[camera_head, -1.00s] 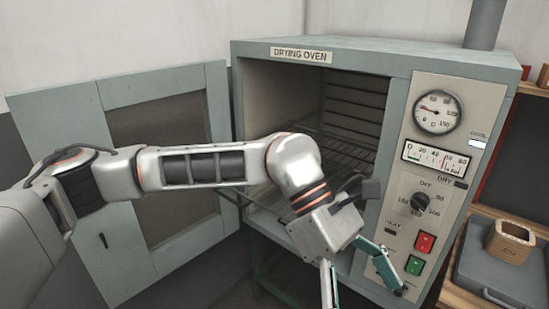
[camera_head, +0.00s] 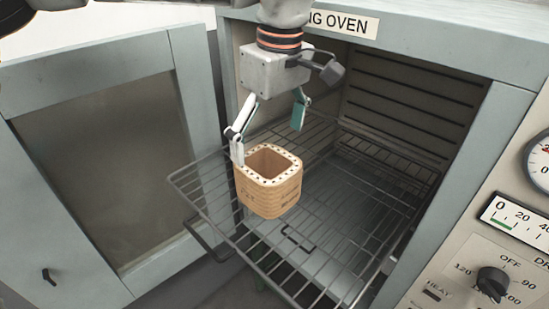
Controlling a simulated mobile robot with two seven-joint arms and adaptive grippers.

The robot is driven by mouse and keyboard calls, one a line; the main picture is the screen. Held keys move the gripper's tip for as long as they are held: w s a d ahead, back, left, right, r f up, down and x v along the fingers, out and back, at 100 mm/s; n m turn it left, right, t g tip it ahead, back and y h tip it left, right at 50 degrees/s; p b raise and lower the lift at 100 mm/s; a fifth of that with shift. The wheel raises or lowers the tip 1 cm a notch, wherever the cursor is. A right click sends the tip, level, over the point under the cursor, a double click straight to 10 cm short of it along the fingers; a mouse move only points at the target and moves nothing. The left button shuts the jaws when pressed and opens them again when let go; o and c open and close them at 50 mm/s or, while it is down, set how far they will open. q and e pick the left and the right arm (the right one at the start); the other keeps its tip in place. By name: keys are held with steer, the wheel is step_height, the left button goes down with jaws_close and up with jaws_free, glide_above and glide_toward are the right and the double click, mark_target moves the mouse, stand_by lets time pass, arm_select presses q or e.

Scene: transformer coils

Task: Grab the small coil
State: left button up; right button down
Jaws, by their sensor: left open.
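A small square tan coil (camera_head: 268,192), hollow in the middle with a row of dark holes around its top rim, appears upright on the wire rack (camera_head: 205,190) that sticks out of the drying oven. My left gripper (camera_head: 267,146) comes down over it from above, open. One finger is at the coil's left rim, touching or very close to it. The other teal-padded finger is higher, beyond the coil's back rim and apart from it. My right gripper is not in view.
The drying oven (camera_head: 450,45) stands open, with its chamber behind the rack. Its windowed door (camera_head: 90,60) is swung out at the left. The control panel (camera_head: 465,250) with dials and a knob is at the right. The rack right of the coil is bare.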

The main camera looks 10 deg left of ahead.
mark_target(268, 171)
arm_select(q)
steer(key=f, duration=0.7)
steer(key=shift+s+a+f, duration=0.25)
steer(key=shift+c, duration=0.4)
steer(key=c, duration=1.6)
